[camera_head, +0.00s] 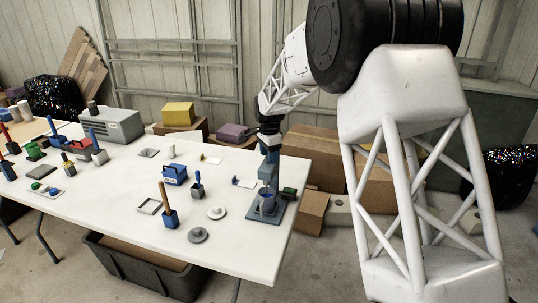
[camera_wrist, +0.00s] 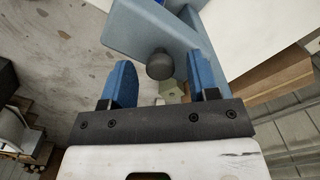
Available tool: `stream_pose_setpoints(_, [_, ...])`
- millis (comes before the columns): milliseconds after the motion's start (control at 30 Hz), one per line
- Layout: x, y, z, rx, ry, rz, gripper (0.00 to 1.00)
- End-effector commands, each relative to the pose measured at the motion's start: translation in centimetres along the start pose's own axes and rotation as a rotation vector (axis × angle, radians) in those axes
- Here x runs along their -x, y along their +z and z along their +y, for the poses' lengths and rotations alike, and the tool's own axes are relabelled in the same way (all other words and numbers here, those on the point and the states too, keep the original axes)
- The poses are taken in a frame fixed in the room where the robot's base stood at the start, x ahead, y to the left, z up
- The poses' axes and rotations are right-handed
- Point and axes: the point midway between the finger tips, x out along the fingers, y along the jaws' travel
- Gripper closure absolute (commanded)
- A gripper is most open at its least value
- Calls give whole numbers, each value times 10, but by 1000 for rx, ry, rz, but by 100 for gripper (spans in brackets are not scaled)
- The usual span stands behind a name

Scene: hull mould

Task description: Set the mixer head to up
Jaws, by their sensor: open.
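The mixer (camera_head: 265,212) is a blue-grey stand machine near the right end of the white table. Its head (camera_head: 268,173) sits over a cup on the base, and looks lowered, though its exact tilt is hard to tell. In the wrist view the mixer's blue-grey body (camera_wrist: 150,25) fills the top, with a dark round knob (camera_wrist: 160,65) on it. My gripper (camera_wrist: 163,75) has two blue fingers spread apart, with the knob between them and no visible contact. In the head view my gripper (camera_head: 269,150) is right above the mixer, pointing down and partly merging with it.
The white table (camera_head: 120,220) holds blue holders with tools, grey discs (camera_head: 198,235), a square frame and several small blocks to the left. A small dark green item (camera_head: 289,191) lies beside the mixer. Cardboard boxes (camera_head: 312,150) stand behind the table.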

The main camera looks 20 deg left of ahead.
Motion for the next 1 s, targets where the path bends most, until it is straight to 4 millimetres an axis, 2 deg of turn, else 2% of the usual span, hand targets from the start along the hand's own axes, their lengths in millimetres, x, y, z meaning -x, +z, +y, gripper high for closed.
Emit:
stream_pose_setpoints(300, [-1, 0, 0, 0, 0, 0, 47])
stream_pose_setpoints(600, [-1, 0, 0, 0, -1, 0, 93])
stream_pose_setpoints(667, [-1, 0, 0, 0, -1, 0, 100])
stream_pose_setpoints(867, [1, 0, 0, 0, -1, 0, 100])
stream_pose_setpoints(1000, [15, 0, -1, 0, -4, 1, 100])
